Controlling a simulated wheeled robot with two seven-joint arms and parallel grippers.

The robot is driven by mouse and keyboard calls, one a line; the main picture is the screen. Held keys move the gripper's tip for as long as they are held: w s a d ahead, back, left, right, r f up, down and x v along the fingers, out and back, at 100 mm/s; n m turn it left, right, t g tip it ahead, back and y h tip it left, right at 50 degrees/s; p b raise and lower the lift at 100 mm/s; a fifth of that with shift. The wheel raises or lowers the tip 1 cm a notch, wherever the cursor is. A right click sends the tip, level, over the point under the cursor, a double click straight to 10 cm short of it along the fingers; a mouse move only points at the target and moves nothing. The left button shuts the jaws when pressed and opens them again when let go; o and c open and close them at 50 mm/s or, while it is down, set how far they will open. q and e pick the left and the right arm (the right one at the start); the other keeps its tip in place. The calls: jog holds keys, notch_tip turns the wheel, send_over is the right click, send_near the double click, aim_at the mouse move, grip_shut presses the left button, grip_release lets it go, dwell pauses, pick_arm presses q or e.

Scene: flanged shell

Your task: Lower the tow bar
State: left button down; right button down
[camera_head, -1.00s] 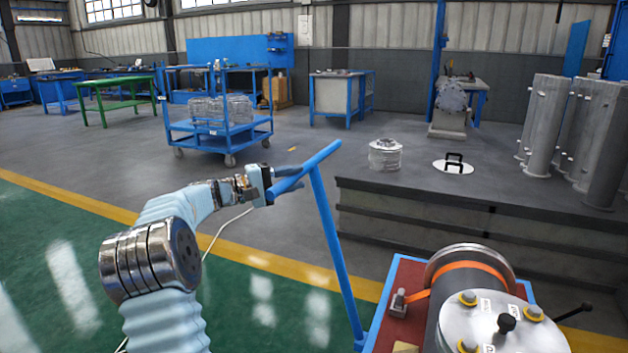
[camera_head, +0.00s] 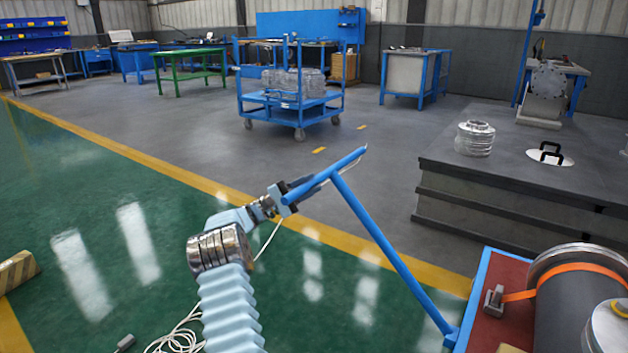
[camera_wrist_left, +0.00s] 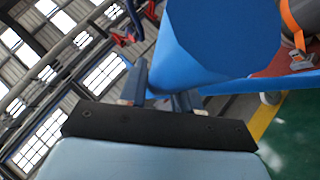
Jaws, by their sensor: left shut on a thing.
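The blue tow bar (camera_head: 392,255) rises at a slant from the corner of the cart (camera_head: 483,290) and ends in a T-shaped crossbar. My left gripper (camera_head: 284,198) is shut on the left end of the crossbar, well above the floor. In the left wrist view the blue crossbar (camera_wrist_left: 218,40) fills the upper middle, close in front of the jaws (camera_wrist_left: 160,90). The cart has a red deck and carries a dark cylinder (camera_head: 580,308) with an orange strap. My right gripper is not in view.
A grey platform (camera_head: 500,195) with a stacked metal part (camera_head: 475,138) stands behind the cart. A blue trolley (camera_head: 290,100) is farther back. A white cable (camera_head: 180,335) lies on the green floor near my left arm.

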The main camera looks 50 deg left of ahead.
pick_arm(q)
jog(key=shift+s+a+f, duration=0.1)
jog(key=shift+a+f, duration=0.15)
jog(key=c, duration=0.9)
grip_release()
jog(key=v, duration=1.3)
jog(key=shift+s+f, duration=0.25)
jog(key=shift+s, duration=0.05)
jog(key=shift+a, duration=0.1)
